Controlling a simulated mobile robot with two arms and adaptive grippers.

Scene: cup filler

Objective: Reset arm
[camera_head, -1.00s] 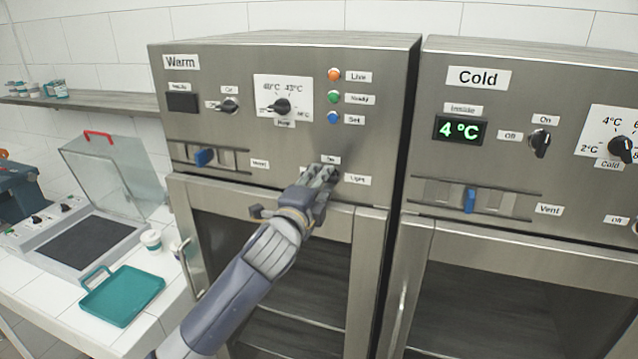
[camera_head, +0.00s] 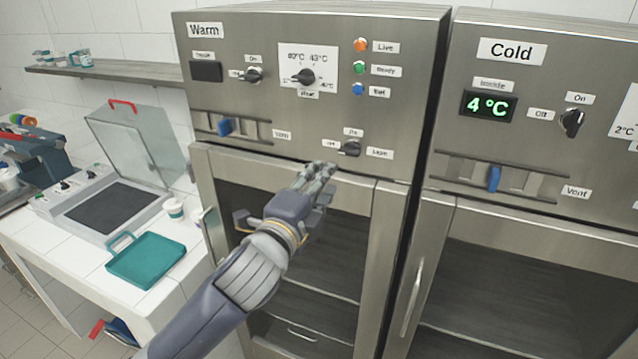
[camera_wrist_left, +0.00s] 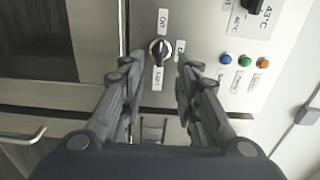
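My left gripper (camera_head: 320,178) is in front of the Warm cabinet (camera_head: 300,120), just below its Light knob (camera_head: 349,148). In the left wrist view the two fingers of my left gripper (camera_wrist_left: 155,85) are apart with a gap between them. The Light knob (camera_wrist_left: 159,48) shows beyond the fingertips, free of them. Nothing is held. My right gripper is in neither view.
The Cold cabinet (camera_head: 490,130) stands at the right, with its display reading 4 °C. A white counter at the left bears a teal tray (camera_head: 146,260), a small cup (camera_head: 174,208) and a machine with a clear lid (camera_head: 140,140). A shelf (camera_head: 110,72) hangs behind.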

